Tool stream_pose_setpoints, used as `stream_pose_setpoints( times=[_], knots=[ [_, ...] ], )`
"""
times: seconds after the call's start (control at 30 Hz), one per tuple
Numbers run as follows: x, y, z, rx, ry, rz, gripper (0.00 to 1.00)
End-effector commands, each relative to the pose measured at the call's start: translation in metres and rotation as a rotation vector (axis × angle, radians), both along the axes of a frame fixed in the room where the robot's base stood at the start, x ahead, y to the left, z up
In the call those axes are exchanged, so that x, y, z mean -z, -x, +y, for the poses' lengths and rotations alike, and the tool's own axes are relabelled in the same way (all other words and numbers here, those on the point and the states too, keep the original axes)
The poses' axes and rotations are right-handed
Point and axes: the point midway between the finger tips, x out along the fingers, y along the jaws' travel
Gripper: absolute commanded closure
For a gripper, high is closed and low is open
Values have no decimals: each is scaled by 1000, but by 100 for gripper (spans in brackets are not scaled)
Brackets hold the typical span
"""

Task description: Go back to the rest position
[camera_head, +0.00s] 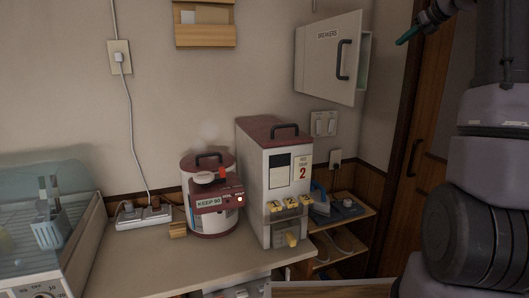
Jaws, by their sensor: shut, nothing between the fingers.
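My arm fills the right side of the head view. My gripper (408,36) shows at the top right as a dark body with teal fingertips pointing left and down. Its fingers are together and hold nothing. It is in the air in front of the wooden door, apart from the counter and everything on it. Part of the gripper and upper arm is cut off by the top edge.
A counter (125,262) carries a dish dryer (75,258), a power strip (143,216), a red-and-white pot (209,226) and a tall dispenser (262,172). An open breaker box door (322,70) juts from the wall left of my gripper. A low shelf (352,222) stands right of the counter.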

Motion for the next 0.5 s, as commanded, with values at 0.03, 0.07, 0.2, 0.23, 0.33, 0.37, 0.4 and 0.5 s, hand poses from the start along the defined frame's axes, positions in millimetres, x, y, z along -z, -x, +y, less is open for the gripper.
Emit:
stream_pose_setpoints(
  times=[0.03, 0.07, 0.2, 0.23, 0.33, 0.37, 0.4, 0.5],
  knots=[
    [-3, 4, 6, -15, 16, -6, 100],
    [-3, 7, 9, -24, 27, -7, 100],
    [-4, 20, 21, -69, 85, -14, 100],
    [-4, 23, 24, -80, 99, -17, 100],
    [-4, 35, 37, -125, 153, -24, 100],
    [-5, 40, 41, -143, 175, -29, 100],
    [-4, 46, 47, -165, 204, -32, 100],
    [-4, 66, 66, -238, 290, -47, 100]
  ],
)
